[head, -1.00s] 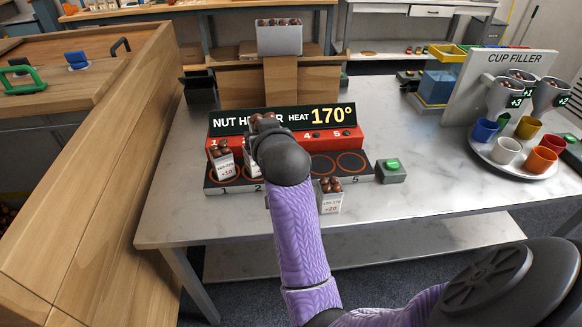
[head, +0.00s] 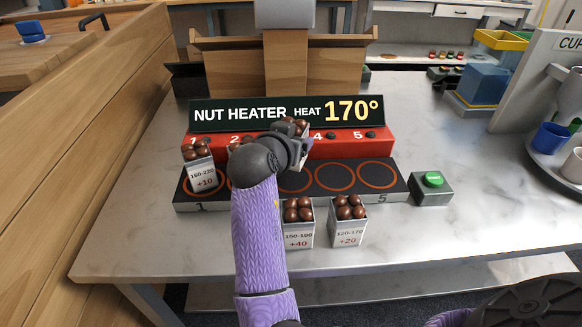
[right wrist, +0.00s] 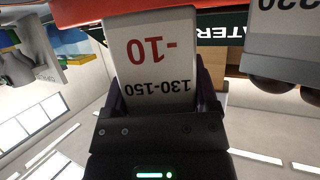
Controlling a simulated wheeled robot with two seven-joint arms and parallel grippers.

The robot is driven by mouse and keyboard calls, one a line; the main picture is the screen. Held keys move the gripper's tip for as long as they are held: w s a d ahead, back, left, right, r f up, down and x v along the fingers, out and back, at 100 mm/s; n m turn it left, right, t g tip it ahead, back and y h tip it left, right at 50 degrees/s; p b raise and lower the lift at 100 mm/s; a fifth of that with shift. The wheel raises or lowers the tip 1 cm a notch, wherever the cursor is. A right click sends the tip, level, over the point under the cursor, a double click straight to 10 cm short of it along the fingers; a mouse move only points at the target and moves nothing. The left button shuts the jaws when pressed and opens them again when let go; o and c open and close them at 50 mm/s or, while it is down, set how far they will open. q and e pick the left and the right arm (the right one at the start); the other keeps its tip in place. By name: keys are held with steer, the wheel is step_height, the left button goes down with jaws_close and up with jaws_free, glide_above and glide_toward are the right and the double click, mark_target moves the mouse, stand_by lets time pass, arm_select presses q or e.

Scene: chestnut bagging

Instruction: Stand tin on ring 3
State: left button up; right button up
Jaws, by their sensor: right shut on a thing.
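My right gripper (head: 294,150) is shut on a tin of chestnuts (head: 297,126), at the nut heater around ring 3. In the right wrist view this tin (right wrist: 155,55) shows upside down, labelled 130-150 and -10. Ring 3 is mostly hidden by my gripper and the tin, so I cannot tell whether the tin touches the plate. A tin labelled 160-220, +10 (head: 202,180) stands on ring 1. Brown nuts show at ring 2 behind my wrist, mostly covered. Rings 4 (head: 334,179) and 5 (head: 378,175) are empty. My left gripper is out of view.
Tins 150-190, +40 (head: 299,236) and 120-170, +20 (head: 347,234) stand on the table before the heater. A green button box (head: 432,186) stands to its right. Another tin (right wrist: 285,35) is close beside the held one in the right wrist view. Cups (head: 553,138) stand at far right.

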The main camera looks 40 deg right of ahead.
step_height(320, 180, down, 4)
steer(key=shift+f+b, duration=0.25)
steer(key=shift+b, duration=0.65)
steer(key=shift+r, duration=0.15)
steer(key=o, duration=1.1)
